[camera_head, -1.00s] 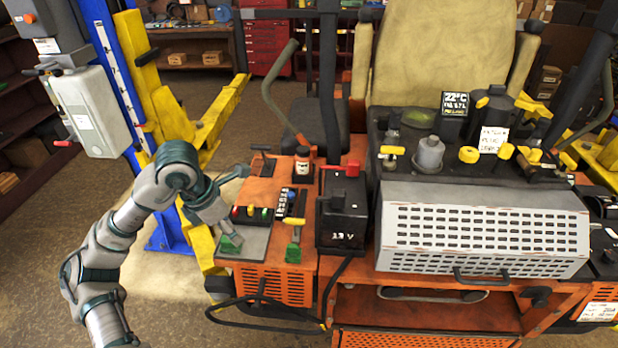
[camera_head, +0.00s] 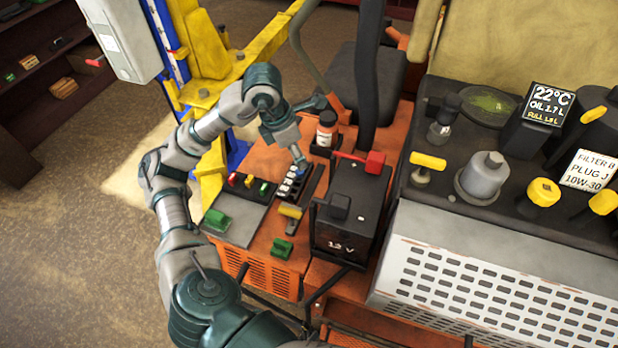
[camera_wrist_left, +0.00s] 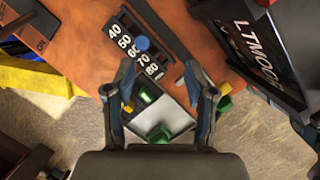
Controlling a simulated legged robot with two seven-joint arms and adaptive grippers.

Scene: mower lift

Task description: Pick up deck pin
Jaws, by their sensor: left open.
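A black plate with white numbers (camera_wrist_left: 137,48) lies on the orange deck. My right gripper is not in view.
A grey panel (camera_head: 235,222) with coloured switches lies left of the plate. A yellow-handled lever (camera_head: 290,211) stands nearby. A black 12 V battery box (camera_head: 345,225) rises to the right. A small bottle (camera_head: 327,128) stands behind. A dark upright post (camera_head: 368,75) is behind the battery.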

